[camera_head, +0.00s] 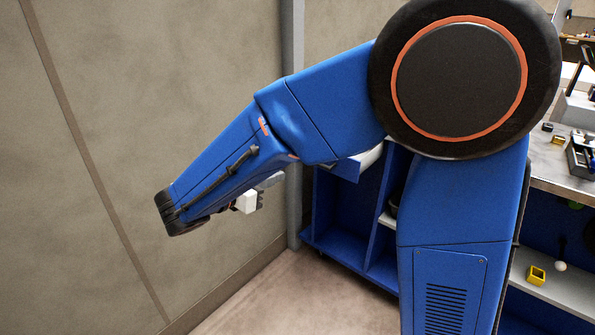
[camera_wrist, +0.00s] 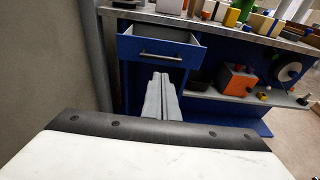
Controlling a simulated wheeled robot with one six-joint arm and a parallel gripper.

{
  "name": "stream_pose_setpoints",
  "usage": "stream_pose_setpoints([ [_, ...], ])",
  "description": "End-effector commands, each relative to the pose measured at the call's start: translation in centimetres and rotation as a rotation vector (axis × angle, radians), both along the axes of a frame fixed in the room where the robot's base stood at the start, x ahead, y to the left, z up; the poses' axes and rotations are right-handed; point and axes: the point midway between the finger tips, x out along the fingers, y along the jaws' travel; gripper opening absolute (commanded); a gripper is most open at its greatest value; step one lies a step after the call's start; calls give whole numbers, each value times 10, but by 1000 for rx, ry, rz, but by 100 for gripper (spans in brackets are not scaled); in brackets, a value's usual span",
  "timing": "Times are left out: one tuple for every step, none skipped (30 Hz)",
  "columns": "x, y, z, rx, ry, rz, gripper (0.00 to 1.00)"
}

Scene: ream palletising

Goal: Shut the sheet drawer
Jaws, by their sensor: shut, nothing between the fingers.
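The sheet drawer (camera_wrist: 170,50) is blue with a grey bar handle (camera_wrist: 160,57). In the wrist view it sits below the worktop at upper centre and stands partly pulled out, its grey inside showing over the front. My gripper (camera_wrist: 161,77) is shut and empty. Its pale fingers point toward the cabinet and appear below the handle; I see a gap of unclear size between them and the drawer. In the head view the drawer (camera_head: 346,168) is mostly hidden behind my blue arm, and my gripper (camera_head: 270,181) is left of it.
The workbench (camera_wrist: 225,27) carries several coloured blocks and boxes. A grey post (camera_wrist: 93,55) and wall stand left. Open floor (camera_head: 275,290) lies before the cabinet.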

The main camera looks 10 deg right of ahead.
Motion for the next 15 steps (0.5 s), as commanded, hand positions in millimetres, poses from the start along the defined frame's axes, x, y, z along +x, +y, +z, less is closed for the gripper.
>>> stream_pose_setpoints([
  [2,-2,-1,-2,0,-1,0],
  [3,-5,-1,-1,0,-2,0],
  [5,-8,-2,0,1,-3,0],
  [7,-11,-3,0,1,-4,0],
  [9,-14,-3,-1,1,-5,0],
  [12,-19,-5,-1,1,-5,0],
  [14,-23,-6,0,1,-5,0],
  [17,-26,-7,1,1,-5,0],
  [21,-32,-8,1,1,-6,0],
  [23,-36,-9,1,1,-6,0],
  [26,-39,-10,1,1,-6,0],
  [30,-44,-11,1,1,-5,0],
  [32,-48,-12,1,0,-6,0],
  [35,-52,-13,1,0,-6,0],
  [38,-57,-15,2,1,-5,0],
])
